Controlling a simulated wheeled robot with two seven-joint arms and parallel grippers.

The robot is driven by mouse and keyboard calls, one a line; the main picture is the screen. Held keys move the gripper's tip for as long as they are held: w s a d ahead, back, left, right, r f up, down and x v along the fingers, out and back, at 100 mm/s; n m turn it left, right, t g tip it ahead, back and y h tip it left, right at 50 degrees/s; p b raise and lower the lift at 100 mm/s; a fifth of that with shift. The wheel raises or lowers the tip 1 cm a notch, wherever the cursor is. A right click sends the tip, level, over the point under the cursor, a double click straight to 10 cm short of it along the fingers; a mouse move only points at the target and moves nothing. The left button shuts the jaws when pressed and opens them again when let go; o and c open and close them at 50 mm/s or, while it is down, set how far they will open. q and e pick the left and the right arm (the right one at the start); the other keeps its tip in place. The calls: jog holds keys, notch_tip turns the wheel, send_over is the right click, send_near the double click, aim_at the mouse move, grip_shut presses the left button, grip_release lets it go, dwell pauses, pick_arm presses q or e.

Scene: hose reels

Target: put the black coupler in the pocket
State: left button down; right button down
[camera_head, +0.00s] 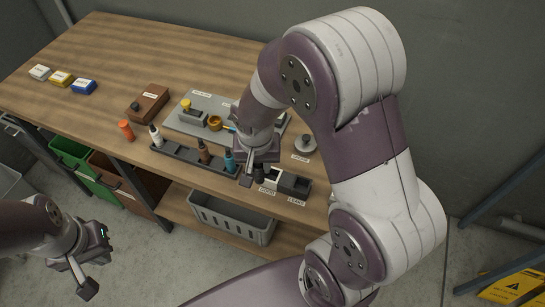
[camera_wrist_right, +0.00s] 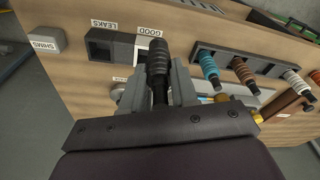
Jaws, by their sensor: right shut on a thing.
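The black coupler (camera_wrist_right: 158,62) is ribbed and stands between the fingers of my right gripper (camera_wrist_right: 160,92) in the right wrist view. In the head view the right gripper (camera_head: 252,176) is low over the table's front edge, with the dark coupler (camera_head: 259,170) at its tip. It is just left of the two-pocket block (camera_head: 293,183), whose labels read GOOD and LEAKS. In the wrist view the LEAKS pocket (camera_wrist_right: 101,50) is dark and looks empty; the coupler and fingers partly hide the GOOD side. My left gripper (camera_head: 85,265) is off the table at lower left; its jaw opening is unclear.
A dark rack (camera_head: 180,154) left of the right gripper holds white, brown and teal couplers. An orange piece (camera_head: 126,130), a brown box (camera_head: 149,102) and a grey plate stand near it. A round grey piece (camera_head: 306,144) stands behind the block. The left table top is mostly clear.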

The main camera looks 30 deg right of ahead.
jog(key=w+d+f, duration=0.1)
jog(key=f, duration=0.1)
jog(key=d+f, duration=0.2)
jog(key=w+d+f+p, duration=0.1)
jog(key=d+f, duration=0.1)
jog(key=f, duration=0.1)
jog(key=shift+w, duration=0.3)
jog(key=shift+a+f, duration=0.15)
jog(key=shift+a, duration=0.05)
jog(key=shift+w+d+f, duration=0.15)
jog(key=shift+f, duration=0.05)
jog(key=c, duration=0.9)
grip_release()
jog(key=shift+o, duration=0.2)
jog(key=shift+r, duration=0.1)
